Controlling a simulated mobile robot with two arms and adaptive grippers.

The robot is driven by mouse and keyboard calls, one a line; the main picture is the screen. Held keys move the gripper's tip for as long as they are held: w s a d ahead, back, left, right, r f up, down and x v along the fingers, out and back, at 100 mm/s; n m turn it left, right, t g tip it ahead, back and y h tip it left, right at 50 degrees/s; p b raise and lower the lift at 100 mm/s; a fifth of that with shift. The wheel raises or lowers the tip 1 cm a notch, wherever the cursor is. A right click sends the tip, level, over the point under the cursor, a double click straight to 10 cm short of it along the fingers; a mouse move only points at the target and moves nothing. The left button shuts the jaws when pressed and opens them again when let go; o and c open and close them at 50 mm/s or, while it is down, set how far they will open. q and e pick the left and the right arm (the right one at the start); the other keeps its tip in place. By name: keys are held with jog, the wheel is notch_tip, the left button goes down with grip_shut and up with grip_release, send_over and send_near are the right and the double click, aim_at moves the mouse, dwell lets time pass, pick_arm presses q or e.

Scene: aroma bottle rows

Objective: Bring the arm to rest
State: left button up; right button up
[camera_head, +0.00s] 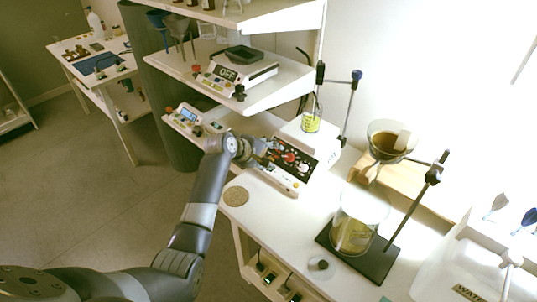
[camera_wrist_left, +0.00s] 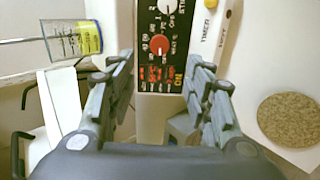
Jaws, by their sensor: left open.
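My left gripper (camera_head: 264,152) reaches from the left over the white bench and is at the front of a white device with a dark control panel (camera_head: 291,158). In the left wrist view my left gripper (camera_wrist_left: 160,85) is open, with its two fingers apart on either side of the lower panel. The panel (camera_wrist_left: 157,45) shows a red knob, a white knob and lit red marks beside the word ON. Nothing is between the fingers that I can see as held. Whether a finger touches the device, I cannot tell. My right gripper is not in view.
A timer strip (camera_head: 281,181) lies in front of the device, and a cork mat (camera_head: 236,196) is near the bench edge. A funnel (camera_head: 391,140) and a large beaker (camera_head: 353,232) stand to the right. Shelves (camera_head: 262,95) rise behind.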

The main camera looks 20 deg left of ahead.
pick_arm(q)
jog(key=shift+s+a+r, duration=0.1)
jog(key=shift+s+r, duration=0.1)
jog(key=shift+s, duration=0.05)
dwell(0.3)
